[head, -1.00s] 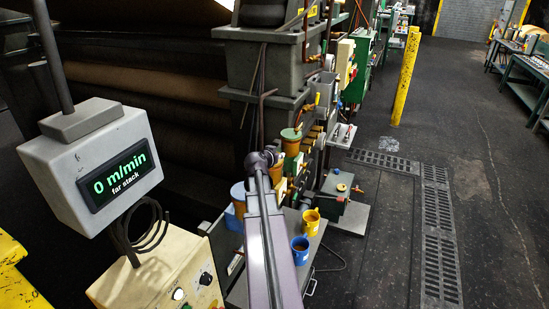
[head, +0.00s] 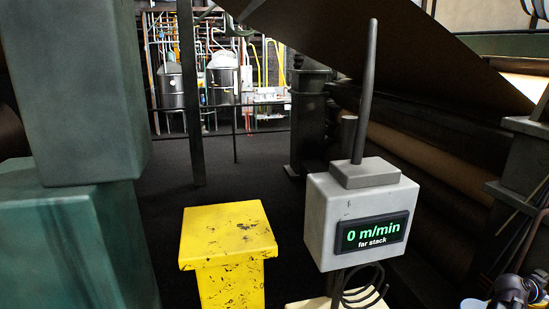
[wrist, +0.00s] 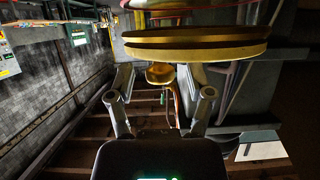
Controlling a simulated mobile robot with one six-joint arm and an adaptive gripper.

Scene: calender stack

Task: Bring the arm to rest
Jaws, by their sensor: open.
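My gripper (wrist: 160,80) shows in the wrist view with its two grey fingers spread apart. Nothing is held between them. A small yellow round part (wrist: 160,74) shows beyond the gap, and a large brass-coloured disc (wrist: 195,45) hangs close above the fingers. I cannot tell whether the disc touches anything of mine. In the head view only a dark joint of my arm (head: 511,290) shows at the lower right corner; the fingers are not seen there.
A grey display box (head: 360,220) reads "0 m/min far stack". A yellow post (head: 228,235) stands left of it. A large green machine frame (head: 75,100) fills the left edge. Dark floor (head: 235,165) lies open behind, toward tanks and pipes. Rollers slope at right.

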